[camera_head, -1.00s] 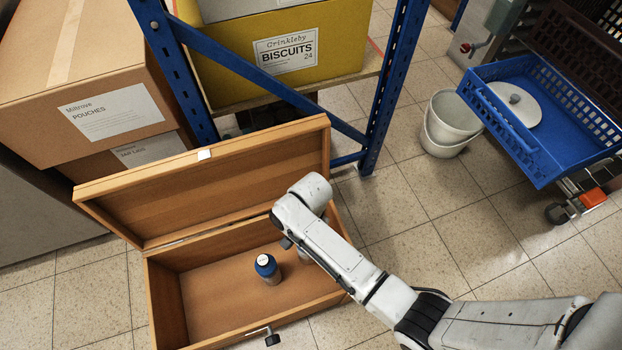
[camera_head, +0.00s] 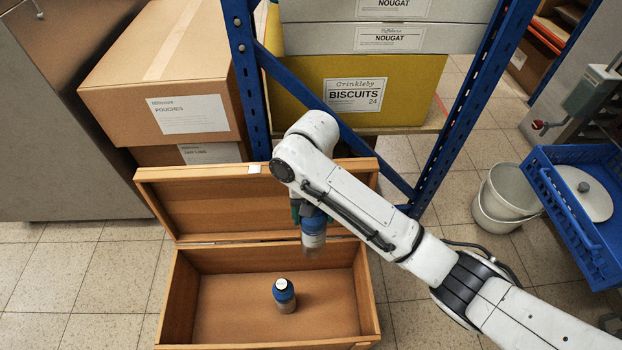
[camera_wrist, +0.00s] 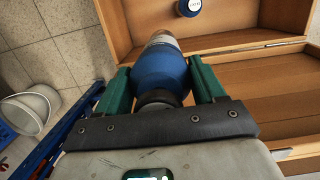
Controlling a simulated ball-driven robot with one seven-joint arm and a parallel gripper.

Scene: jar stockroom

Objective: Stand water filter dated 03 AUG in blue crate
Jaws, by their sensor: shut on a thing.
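My gripper (camera_wrist: 160,92) is shut on a blue-topped water filter (camera_wrist: 160,68). In the head view this held filter (camera_head: 313,234) hangs above the open wooden box, near its hinge side. A second blue-topped filter (camera_head: 284,294) stands upright on the box floor, with a white cap disc; it also shows in the wrist view (camera_wrist: 188,6). No date can be read on either one. The blue crate (camera_head: 585,238) is at the right edge of the head view, partly cut off, with a round white lid (camera_head: 583,195) in it.
The wooden box (camera_head: 170,300) has its lid (camera_head: 205,207) open against the blue rack post (camera_head: 247,80). White buckets (camera_head: 505,197) stand on the floor left of the crate.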

